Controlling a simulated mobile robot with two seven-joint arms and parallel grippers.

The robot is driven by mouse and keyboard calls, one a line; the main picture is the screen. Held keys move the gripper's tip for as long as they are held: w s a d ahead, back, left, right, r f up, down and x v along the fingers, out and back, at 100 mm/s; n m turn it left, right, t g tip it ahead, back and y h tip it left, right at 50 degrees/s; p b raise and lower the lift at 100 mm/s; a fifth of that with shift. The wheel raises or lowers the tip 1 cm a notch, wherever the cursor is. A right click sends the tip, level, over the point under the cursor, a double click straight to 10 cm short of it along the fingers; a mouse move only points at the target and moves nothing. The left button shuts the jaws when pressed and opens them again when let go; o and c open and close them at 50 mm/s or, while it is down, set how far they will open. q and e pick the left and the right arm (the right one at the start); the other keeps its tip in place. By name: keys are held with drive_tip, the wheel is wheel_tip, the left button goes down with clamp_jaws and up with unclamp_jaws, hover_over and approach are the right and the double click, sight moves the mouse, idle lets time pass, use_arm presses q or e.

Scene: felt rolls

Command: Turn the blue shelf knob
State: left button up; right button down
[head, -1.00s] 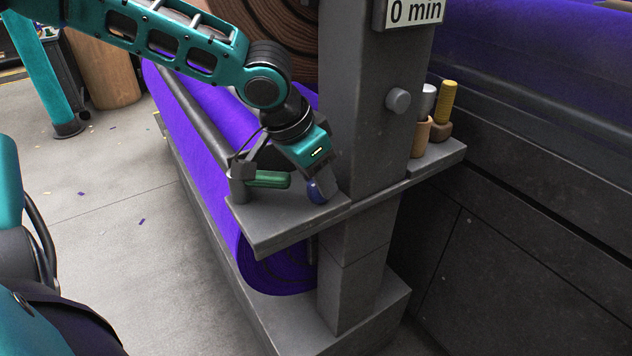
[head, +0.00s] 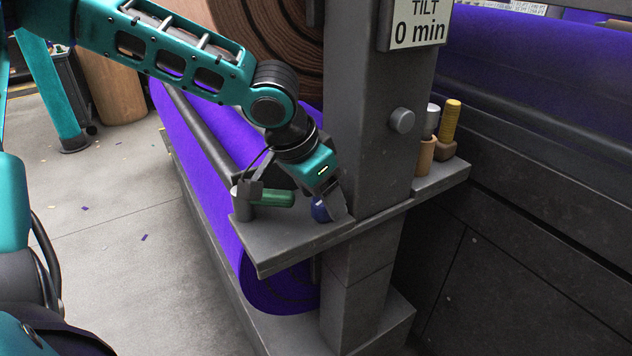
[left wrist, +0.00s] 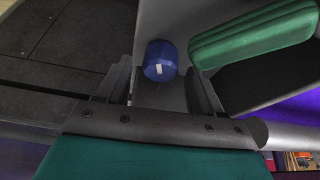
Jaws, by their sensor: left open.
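The blue knob (head: 320,209) sits on the grey shelf (head: 290,236), close to the post. In the left wrist view the knob (left wrist: 160,60) is a short blue cylinder with a white mark on its side. My left gripper (head: 331,203) points down at the shelf by the knob. In the left wrist view its fingers are apart, one to each side of the knob, with gaps showing. The near finger partly hides the knob in the head view. My right gripper is not in view.
A green handle (head: 272,198) lies beside the knob, close to my left gripper. The grey post (head: 368,150) carries a sign and a round grey button (head: 402,121). Wooden-handled tools (head: 447,130) stand on the shelf's right part. A purple roll (head: 215,150) lies behind.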

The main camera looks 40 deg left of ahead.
use_arm(q)
drive_tip(key=p+v, duration=0.4)
drive_tip(key=v, duration=0.9)
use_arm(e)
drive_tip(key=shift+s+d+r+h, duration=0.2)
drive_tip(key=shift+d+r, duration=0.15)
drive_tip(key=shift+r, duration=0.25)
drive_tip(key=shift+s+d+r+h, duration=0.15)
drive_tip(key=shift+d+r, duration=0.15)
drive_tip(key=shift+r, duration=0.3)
use_arm(q)
drive_tip(key=shift+w, duration=0.1)
drive_tip(key=shift+f, duration=0.1)
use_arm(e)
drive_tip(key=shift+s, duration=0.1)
